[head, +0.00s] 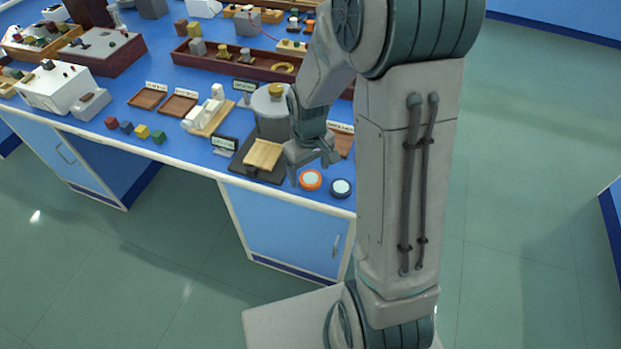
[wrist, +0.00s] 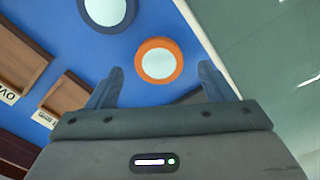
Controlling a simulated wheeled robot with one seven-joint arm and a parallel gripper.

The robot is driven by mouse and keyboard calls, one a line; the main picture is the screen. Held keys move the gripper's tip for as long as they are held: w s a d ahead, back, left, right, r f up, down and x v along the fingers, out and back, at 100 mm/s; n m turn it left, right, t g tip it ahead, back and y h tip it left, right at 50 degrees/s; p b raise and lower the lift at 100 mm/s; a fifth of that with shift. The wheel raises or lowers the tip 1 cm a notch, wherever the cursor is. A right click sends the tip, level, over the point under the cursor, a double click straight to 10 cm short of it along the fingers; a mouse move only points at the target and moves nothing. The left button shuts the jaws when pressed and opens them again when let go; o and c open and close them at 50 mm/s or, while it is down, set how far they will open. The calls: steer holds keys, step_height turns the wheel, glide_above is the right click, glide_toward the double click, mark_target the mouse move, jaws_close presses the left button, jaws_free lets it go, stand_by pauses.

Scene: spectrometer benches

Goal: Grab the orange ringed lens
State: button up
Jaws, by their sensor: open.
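The orange ringed lens (head: 311,180) lies flat on the blue bench top near its front edge. It has a pale round glass inside an orange ring. In the wrist view the orange ringed lens (wrist: 159,60) shows beyond and between the two fingertips. My gripper (head: 315,166) is open and empty, above and just behind the lens in the head view. My gripper (wrist: 160,82) also shows in the wrist view with its fingers spread apart. A dark blue ringed lens (head: 341,188) lies just right of the orange one, and it shows at the top of the wrist view (wrist: 106,12).
A grey instrument (head: 272,127) with a wooden plate (head: 263,154) on a dark base stands left of my gripper. Several coloured cubes (head: 142,131) lie farther left. Wooden trays (head: 179,105) are behind. The bench's front edge is close to both lenses.

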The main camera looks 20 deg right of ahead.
steer(key=shift+f, duration=0.8)
steer(key=c, duration=1.1)
steer(key=shift+o, duration=0.2)
steer(key=shift+r, duration=0.1)
